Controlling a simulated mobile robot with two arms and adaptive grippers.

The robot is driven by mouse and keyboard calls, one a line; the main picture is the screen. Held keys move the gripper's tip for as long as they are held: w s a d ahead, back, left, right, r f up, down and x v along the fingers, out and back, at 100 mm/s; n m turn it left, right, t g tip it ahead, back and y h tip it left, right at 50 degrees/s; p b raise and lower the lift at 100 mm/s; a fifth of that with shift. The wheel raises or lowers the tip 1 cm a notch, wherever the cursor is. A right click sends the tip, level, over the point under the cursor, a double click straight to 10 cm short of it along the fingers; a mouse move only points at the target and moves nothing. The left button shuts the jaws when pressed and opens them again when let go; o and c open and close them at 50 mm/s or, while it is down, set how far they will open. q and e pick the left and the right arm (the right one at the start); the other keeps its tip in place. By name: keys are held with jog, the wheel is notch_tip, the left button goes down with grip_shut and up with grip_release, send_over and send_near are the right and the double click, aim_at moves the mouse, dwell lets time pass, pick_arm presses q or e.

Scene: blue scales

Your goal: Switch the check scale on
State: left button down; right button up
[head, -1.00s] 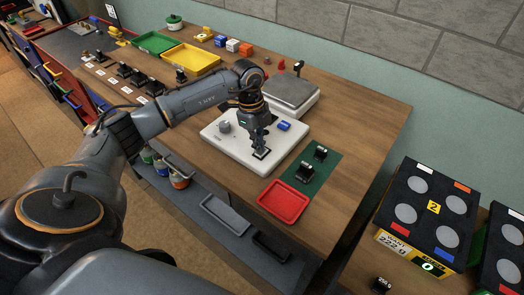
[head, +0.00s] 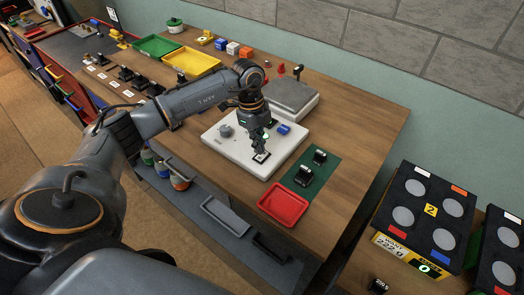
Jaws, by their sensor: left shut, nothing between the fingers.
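A scale with a grey weighing plate (head: 291,96) stands at the back of the wooden table; I take it to be the check scale. In front of it lies a white panel (head: 222,143) with a grey knob (head: 226,131), a blue piece (head: 283,129) and a small black-framed switch (head: 261,157). My left gripper (head: 261,151) is shut and empty, pointing down with its tips at the switch. It partly hides the switch, and I cannot tell whether the tips touch it. A small green light (head: 266,136) shows beside the fingers. My right gripper is out of view.
A red tray (head: 283,204) and a green mat (head: 304,180) with black weights lie right of the panel. Green (head: 157,46) and yellow (head: 191,61) trays stand further back. A black box with round pads (head: 430,210) stands at the right. The table's right end is clear.

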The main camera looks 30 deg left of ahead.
aim_at(259, 157)
pick_arm(q)
notch_tip(259, 157, up, 4)
jog(key=p, duration=0.3)
jog(key=shift+r, duration=0.2)
